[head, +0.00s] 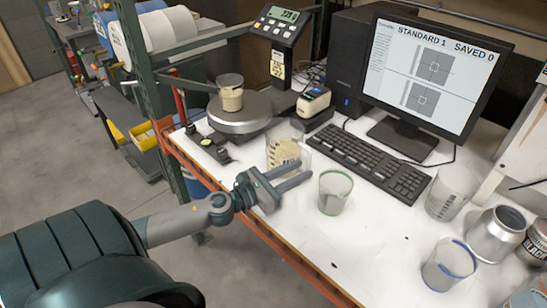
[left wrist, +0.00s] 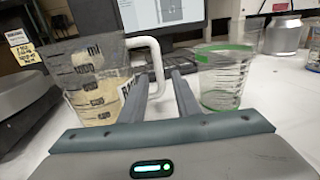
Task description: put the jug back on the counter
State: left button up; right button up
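The jug (head: 284,150) is clear with dark markings and beige contents. It appears to stand on the white counter (head: 330,240), just beyond my left gripper (head: 300,178), which partly covers its lower part in the head view. In the left wrist view the jug (left wrist: 95,85) is at the left, upright, with its white handle (left wrist: 157,62) toward the fingers. My left gripper (left wrist: 160,82) has its two fingers apart. The handle shows in line with the gap between the fingertips; I cannot tell whether they touch it. My right gripper is not in view.
A green-rimmed cup (head: 334,192) stands right of the left gripper. A scale (head: 240,118) carries a cup (head: 230,93) of beige material. A keyboard (head: 372,160) and monitor (head: 425,75) are behind. More cups and cans (head: 497,235) crowd the right. The front middle counter is clear.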

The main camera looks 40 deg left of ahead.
pick_arm(q)
jog(key=b+v, duration=0.2)
jog(key=v, duration=0.4)
jog(key=shift+s+f, duration=0.1)
jog(key=shift+b+v, duration=0.45)
jog(key=shift+v, duration=0.5)
jog(key=shift+s, duration=0.15)
